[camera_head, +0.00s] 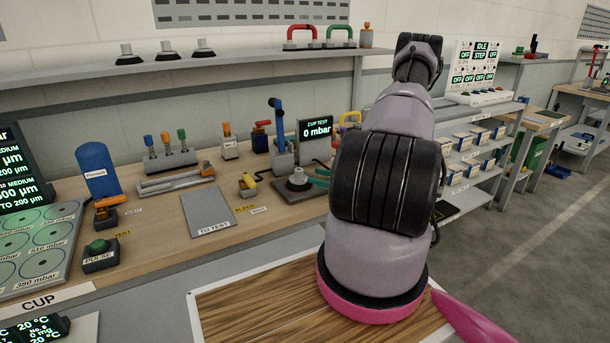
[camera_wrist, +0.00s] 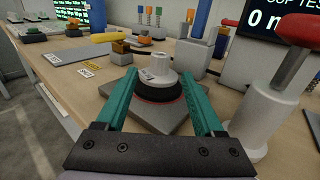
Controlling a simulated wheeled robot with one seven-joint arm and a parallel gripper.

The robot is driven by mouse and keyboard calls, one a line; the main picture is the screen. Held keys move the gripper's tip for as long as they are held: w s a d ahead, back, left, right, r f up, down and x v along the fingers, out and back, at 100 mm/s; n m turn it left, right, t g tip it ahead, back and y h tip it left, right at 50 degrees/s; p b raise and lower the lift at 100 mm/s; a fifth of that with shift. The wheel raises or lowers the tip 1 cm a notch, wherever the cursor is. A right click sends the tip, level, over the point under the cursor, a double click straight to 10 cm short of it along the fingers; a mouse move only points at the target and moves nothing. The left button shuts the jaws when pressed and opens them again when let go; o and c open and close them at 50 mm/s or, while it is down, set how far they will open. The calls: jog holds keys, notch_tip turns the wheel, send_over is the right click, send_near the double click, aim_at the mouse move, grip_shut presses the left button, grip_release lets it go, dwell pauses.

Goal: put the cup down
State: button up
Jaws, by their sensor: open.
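The cup (camera_wrist: 160,82) is a suction cup with a pale grey top and a black flared skirt. It stands upright on a grey square plate (camera_wrist: 158,123) and appears to rest on it. My gripper (camera_wrist: 158,73) has its two teal fingers open, one on each side of the cup. Whether either finger touches it is hard to tell. In the head view, the cup (camera_head: 298,179) sits before the display reading CUP TEST, 0 mbar (camera_head: 317,129).
A grey post with a red handle (camera_wrist: 267,115) stands close to the right finger. A blue-handled valve (camera_head: 280,130) stands behind. Bench space left of the cup is partly clear.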

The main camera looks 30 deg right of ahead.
jog(key=shift+v, duration=1.9)
jog(key=s+a+r+n+g, duration=0.1)
jog(key=a+r+n+g, duration=0.6)
jog(key=r, duration=0.3)
jog(key=s+a+r+n+g, duration=0.1)
jog(key=a+r+n+g, duration=0.4)
jog(key=a+r+n, duration=0.45)
jog(key=s+a+r+n+t+h, duration=0.2)
jog(key=s+a+r+n+h, duration=0.1)
jog(key=s+r, duration=0.5)
jog(key=s+a+r+n+t+h, duration=0.3)
jog(key=s+r+h, duration=0.3)
jog(key=r, duration=0.6)
jog(key=shift+s+r+n, duration=0.3)
jog(key=shift+s+n, duration=0.45)
jog(key=shift+s, duration=0.2)
jog(key=shift+a, duration=0.15)
